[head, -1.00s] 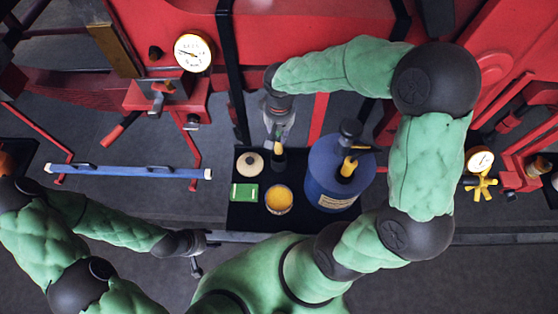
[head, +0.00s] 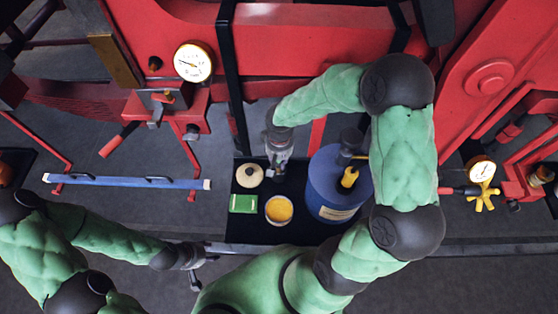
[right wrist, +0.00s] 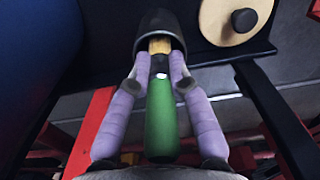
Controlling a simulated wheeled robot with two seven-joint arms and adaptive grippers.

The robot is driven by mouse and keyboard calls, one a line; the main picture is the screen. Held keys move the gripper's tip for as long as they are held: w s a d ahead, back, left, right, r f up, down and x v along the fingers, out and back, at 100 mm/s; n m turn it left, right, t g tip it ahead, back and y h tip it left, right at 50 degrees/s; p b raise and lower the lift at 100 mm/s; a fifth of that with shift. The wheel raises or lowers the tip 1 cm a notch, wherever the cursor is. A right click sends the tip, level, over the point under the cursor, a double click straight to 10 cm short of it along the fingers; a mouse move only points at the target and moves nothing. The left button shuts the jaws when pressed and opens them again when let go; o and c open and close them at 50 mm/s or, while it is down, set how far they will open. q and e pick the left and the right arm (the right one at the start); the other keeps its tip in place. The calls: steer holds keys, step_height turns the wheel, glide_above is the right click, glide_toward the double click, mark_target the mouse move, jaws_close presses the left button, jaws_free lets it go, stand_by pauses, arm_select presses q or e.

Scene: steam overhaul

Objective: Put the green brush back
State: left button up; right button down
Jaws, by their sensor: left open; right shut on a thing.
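My right gripper (head: 277,168) is over the far part of the black tray (head: 262,234), pointing down. In the right wrist view, the right gripper (right wrist: 160,68) is shut on the green brush (right wrist: 161,118), with its green handle between the fingers. The brush's pale yellow part runs to a dark round cup-like thing (right wrist: 158,22) beyond the fingertips. The brush end seems to be at or inside its rim; how deep I cannot tell. In the head view the brush is hidden. My left gripper (head: 201,262) is open and empty, low left of the tray.
On the tray are a round cream lid (head: 249,175), a green box (head: 243,204), a tin of yellow stuff (head: 279,210) and a blue drum (head: 332,195) close right of my right gripper. A blue bar (head: 125,182) lies left. Red machinery with a gauge (head: 194,62) stands behind.

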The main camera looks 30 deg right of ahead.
steer(key=shift+f, duration=0.15)
steer(key=c, duration=1.1)
jaws_free()
steer(key=shift+c, duration=0.2)
steer(key=shift+r, duration=0.4)
step_height(320, 180, up, 12)
steer(key=shift+f+p, duration=0.2)
steer(key=shift+p, duration=0.5)
